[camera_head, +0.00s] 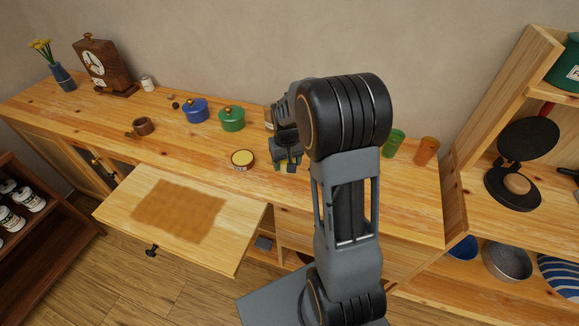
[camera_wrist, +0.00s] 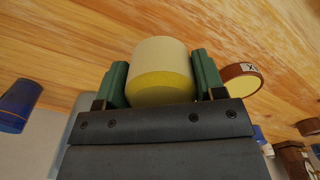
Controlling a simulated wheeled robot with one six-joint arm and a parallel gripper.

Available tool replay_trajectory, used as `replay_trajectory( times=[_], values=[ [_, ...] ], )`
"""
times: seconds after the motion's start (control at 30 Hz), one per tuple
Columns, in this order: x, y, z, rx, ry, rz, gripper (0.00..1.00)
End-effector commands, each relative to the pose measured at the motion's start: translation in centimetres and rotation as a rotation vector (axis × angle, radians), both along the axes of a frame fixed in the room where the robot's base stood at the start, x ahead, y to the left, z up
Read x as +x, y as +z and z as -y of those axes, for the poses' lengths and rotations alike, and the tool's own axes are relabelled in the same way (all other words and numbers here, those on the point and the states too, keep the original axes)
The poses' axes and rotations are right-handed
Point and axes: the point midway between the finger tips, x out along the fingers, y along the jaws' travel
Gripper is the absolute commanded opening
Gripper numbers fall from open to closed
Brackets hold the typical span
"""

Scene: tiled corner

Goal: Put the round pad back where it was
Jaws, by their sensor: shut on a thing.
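The round pad (camera_wrist: 160,72) is a short cylinder, cream on one part and yellow on the other. It sits between the green fingers of my gripper (camera_wrist: 162,88) in the wrist view, and the gripper is shut on it. In the head view my gripper (camera_head: 288,164) is over the counter, right of a round tin (camera_head: 242,158) with a brown rim and yellow contents. The tin also shows in the wrist view (camera_wrist: 242,78). The pad is mostly hidden in the head view; I cannot tell whether it touches the counter.
A pale pulled-out panel (camera_head: 250,225) bears a darker brown patch (camera_head: 178,210). Blue (camera_head: 195,110) and green (camera_head: 231,118) pots stand behind the tin, a brown cup (camera_head: 143,126) to the left. Green (camera_head: 394,143) and orange (camera_head: 426,151) tumblers stand right of my arm.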

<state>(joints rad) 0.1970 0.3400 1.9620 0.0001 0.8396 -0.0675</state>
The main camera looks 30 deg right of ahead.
Motion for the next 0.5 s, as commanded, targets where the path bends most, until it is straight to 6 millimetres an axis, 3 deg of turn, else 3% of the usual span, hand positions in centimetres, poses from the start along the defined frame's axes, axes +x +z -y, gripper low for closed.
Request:
replay_trajectory(
  times=[0.5],
  values=[
    [1.1,-3.4,1.6,0.000,-0.003,-0.003,0.37]
  ],
)
